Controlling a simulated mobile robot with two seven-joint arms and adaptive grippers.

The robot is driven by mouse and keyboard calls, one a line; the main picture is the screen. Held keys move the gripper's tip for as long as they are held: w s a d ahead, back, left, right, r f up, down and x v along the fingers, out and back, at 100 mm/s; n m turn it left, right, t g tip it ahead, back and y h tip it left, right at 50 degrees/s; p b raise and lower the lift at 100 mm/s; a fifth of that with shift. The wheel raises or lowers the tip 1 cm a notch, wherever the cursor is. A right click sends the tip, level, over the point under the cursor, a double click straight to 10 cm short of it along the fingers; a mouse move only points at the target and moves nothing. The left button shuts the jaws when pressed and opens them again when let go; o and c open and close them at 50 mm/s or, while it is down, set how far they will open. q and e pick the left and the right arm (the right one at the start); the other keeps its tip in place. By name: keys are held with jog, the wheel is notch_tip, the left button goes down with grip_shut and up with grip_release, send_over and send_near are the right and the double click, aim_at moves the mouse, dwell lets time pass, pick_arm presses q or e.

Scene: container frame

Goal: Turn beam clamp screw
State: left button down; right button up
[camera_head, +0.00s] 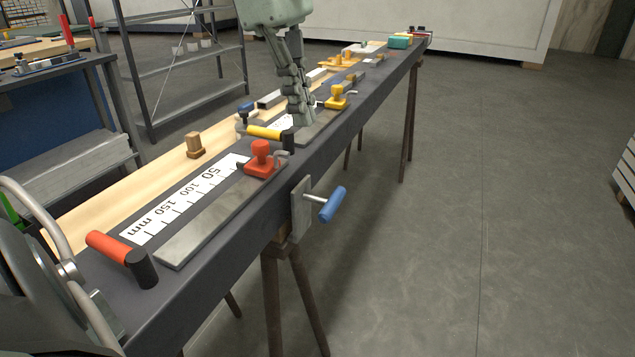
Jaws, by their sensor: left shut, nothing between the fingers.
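The beam clamp (300,209) is a grey plate on the near side face of the long dark beam (225,255). Its screw (315,198) sticks out to the right and ends in a blue handle (333,205), which sits tilted. My left gripper (303,121) comes down from the top and is shut and empty. Its fingertips are over the beam top, beyond the clamp and well apart from the blue handle. My right gripper is not in view.
A red toggle clamp (262,160), a yellow-handled tool (264,132) and an orange-handled tool (118,255) stand on the beam. A yellow clamp (338,98) is just right of the fingers. Trestle legs (290,300) stand below.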

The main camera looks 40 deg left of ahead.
aim_at(326, 207)
pick_arm(q)
jog(key=x, duration=1.2)
jog(key=shift+s+f, duration=0.15)
jog(key=shift+d+f, duration=0.15)
jog(key=shift+f, duration=0.4)
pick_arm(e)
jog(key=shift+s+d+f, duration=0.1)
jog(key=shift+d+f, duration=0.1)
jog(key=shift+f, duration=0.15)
